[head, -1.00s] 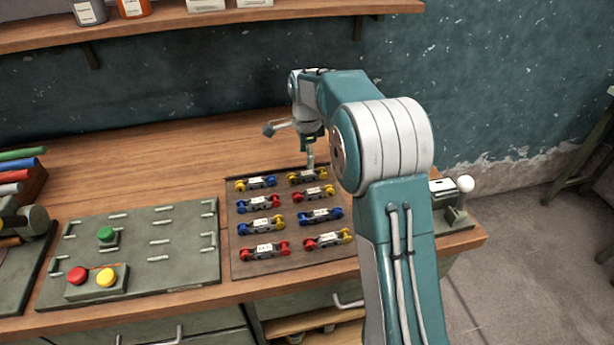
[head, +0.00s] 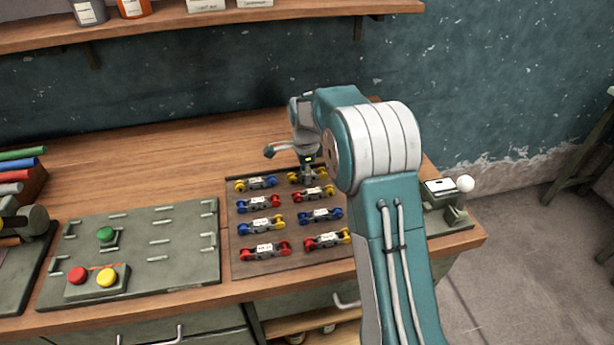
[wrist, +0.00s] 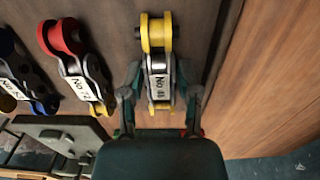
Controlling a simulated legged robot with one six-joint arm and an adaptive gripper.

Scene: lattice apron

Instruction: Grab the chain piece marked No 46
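A chain piece with yellow rollers at both ends (wrist: 160,35) lies under my gripper in the wrist view. Its white label starts "No 4"; the last digit is hard to read, possibly a 6. In the head view it is the back right piece (head: 294,178) on the brown tray (head: 290,262), partly hidden by my gripper (head: 308,174). In the wrist view my gripper's fingers (wrist: 158,80) are apart, one on each side of the label. A small gap seems to show beside the piece, and it appears to rest on the tray.
A piece with a red roller, marked No 72 (wrist: 84,82), lies just left in the wrist view. Several other chain pieces fill the tray. A grey-green board with buttons (head: 190,265) stands left, and a lever device (head: 445,205) right. Bare wood lies behind the tray.

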